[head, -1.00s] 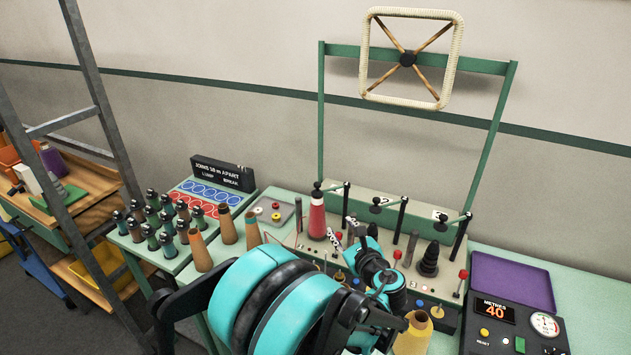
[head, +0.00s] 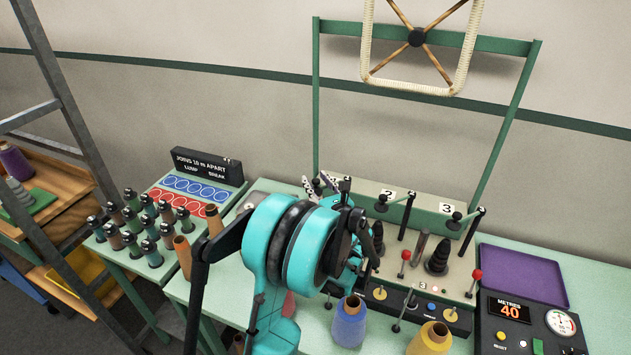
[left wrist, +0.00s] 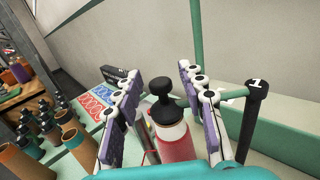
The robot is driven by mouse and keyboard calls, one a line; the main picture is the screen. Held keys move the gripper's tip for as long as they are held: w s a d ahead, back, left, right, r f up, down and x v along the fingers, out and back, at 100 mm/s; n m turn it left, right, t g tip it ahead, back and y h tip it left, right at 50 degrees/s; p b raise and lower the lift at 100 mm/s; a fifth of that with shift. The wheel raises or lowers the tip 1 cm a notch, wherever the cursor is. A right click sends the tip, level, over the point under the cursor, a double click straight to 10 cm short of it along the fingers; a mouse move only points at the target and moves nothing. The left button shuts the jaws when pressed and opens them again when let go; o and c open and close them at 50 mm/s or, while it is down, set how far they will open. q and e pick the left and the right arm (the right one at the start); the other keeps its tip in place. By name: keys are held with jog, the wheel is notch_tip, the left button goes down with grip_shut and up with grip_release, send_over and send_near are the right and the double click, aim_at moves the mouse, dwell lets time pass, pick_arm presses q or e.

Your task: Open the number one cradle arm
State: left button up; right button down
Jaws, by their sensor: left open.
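The number one post (left wrist: 257,88), black with a white 1, stands right of my gripper in the left wrist view. A black knob (left wrist: 161,86) sits over a red and white cone (left wrist: 172,138). My left gripper (left wrist: 159,76) is open, with purple-padded fingers on either side of the knob; I cannot tell whether they touch it. My right gripper is out of view.
The number two arm (head: 396,199) and number three arm (head: 463,217) stand to the right, with red-topped levers in front. Blue (head: 349,322) and yellow (head: 431,340) cones stand at the front.

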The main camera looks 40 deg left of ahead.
pick_arm(q)
jog(key=shift+a, duration=0.15)
jog(key=shift+w+a, duration=0.1)
grip_shut()
